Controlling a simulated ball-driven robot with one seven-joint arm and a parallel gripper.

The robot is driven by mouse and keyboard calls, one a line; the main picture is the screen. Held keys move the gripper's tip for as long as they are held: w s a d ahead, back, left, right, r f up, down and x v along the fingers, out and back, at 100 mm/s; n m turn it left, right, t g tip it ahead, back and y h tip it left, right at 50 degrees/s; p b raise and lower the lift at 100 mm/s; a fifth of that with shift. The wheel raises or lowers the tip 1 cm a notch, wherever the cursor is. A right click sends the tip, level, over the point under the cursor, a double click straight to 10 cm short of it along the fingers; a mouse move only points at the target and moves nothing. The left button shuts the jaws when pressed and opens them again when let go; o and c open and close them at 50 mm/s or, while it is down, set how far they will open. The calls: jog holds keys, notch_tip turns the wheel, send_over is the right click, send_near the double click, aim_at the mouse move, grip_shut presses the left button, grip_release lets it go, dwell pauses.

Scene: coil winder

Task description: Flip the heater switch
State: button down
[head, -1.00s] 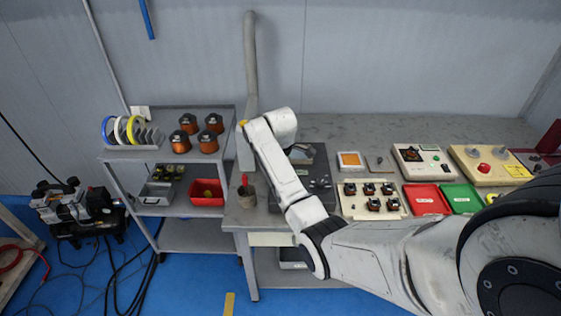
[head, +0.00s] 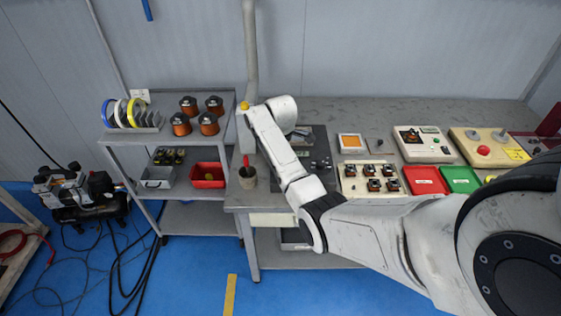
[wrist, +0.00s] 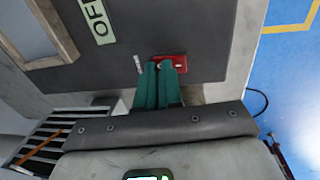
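In the wrist view a small red plate (wrist: 181,61) with a screw sits on a dark grey panel (wrist: 90,72). It looks like the heater switch's plate; its middle is hidden behind my fingertips. A short pale bar (wrist: 138,64) is just left of the fingers. My gripper (wrist: 158,66) has two green fingers side by side, seemingly shut, with tips over the red plate's left part. I cannot tell whether they touch it. In the head view my arm hides the gripper and switch.
The grey bench (head: 365,113) holds a coil tray (head: 351,187), a red tray (head: 425,180), a green tray (head: 460,179) and control boxes. A shelf cart (head: 160,137) with spools is left.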

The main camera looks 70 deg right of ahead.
jog(key=shift+s+a+p, duration=0.4)
jog(key=shift+a+p, duration=0.35)
jog(key=shift+p, duration=0.4)
jog(key=shift+r, duration=0.1)
